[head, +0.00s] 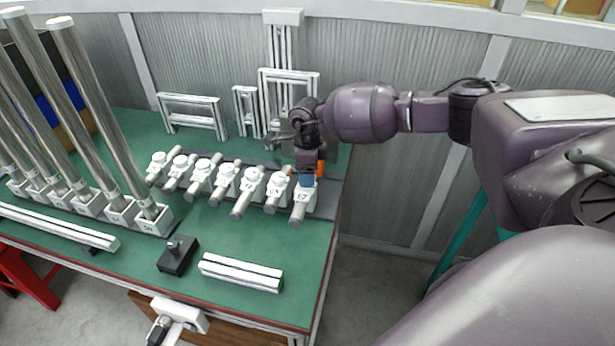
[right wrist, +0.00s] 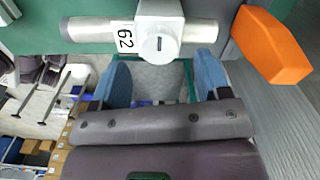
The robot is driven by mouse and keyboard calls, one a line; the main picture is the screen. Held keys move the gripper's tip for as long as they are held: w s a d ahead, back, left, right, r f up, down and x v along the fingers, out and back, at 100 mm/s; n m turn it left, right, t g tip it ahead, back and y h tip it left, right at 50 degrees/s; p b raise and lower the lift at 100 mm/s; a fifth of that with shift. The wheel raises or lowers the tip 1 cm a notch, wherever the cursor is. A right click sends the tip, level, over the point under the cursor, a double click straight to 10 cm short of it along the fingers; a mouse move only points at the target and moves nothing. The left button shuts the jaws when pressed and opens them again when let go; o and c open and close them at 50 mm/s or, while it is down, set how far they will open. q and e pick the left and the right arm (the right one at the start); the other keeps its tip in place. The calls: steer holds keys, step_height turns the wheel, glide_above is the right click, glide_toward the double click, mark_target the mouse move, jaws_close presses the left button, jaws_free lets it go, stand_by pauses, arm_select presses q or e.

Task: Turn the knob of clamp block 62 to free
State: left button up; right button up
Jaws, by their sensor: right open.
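Clamp block 62 (head: 303,197) is the rightmost in a row of white blocks, each with a grey rod, on the green table. In the right wrist view, block 62 (right wrist: 158,9) carries its label beside a round white knob (right wrist: 161,46) with a short dark mark, upright in that picture. My right gripper (head: 307,181) is above block 62 in the head view. In the right wrist view, its two blue fingers (right wrist: 161,68) are spread wide, one on each side of the knob and apart from it, with nothing held. My left gripper is not in view.
An orange piece (right wrist: 271,46) lies close to the right finger. The neighbouring clamp blocks (head: 250,185) stand close on the left. Tall metal tubes (head: 95,110) stand at the left, and white frames (head: 288,75) behind. A black box (head: 178,255) and a white bar (head: 240,273) lie in front.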

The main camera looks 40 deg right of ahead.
step_height(320, 180, up, 8)
stand_by(0.4)
